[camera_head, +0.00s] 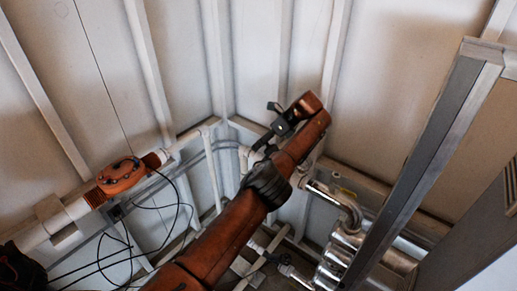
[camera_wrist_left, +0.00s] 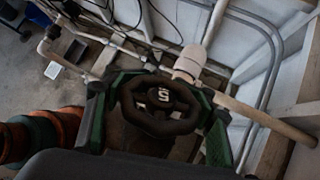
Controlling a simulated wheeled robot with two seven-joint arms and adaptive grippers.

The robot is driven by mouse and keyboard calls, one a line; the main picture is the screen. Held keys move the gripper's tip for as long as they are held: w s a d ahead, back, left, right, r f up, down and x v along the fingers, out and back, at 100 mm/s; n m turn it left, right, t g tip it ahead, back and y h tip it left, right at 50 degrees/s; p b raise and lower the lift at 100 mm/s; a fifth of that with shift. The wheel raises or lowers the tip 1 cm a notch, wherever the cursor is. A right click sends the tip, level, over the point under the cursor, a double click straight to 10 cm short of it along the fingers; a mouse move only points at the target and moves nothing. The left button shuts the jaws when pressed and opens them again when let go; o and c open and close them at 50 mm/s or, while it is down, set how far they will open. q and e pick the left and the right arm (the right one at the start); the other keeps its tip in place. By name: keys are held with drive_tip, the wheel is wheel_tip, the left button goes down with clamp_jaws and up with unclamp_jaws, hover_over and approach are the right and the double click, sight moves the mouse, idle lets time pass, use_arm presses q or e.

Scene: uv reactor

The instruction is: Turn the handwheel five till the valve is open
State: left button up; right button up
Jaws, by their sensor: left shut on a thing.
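The handwheel five (camera_wrist_left: 158,103) is a dark, lobed wheel with a pale "5" on its hub, in the middle of the left wrist view. Green fingers of my left gripper (camera_wrist_left: 157,112) stand on either side of it, and the gripper is shut on the wheel. In the head view my left gripper (camera_head: 264,140) is at the end of the orange-brown arm, close to the pipes in the corner. The wheel cannot be made out there, and the valve stem is hidden. My right gripper is in neither view.
A white pipe with an orange fitting (camera_head: 120,175) runs along the left wall, with loose black cables below it. Shiny metal pipes (camera_head: 345,240) stand right of my arm. A grey frame post (camera_head: 425,165) slants across the right. Thin pipes (camera_wrist_left: 262,45) pass close to the wheel.

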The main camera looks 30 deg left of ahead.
use_arm(q)
drive_tip(key=shift+s+d+f, duration=0.1)
drive_tip(key=shift+f, duration=0.2)
drive_tip(key=o, duration=1.5)
drive_tip(key=shift+r, duration=0.2)
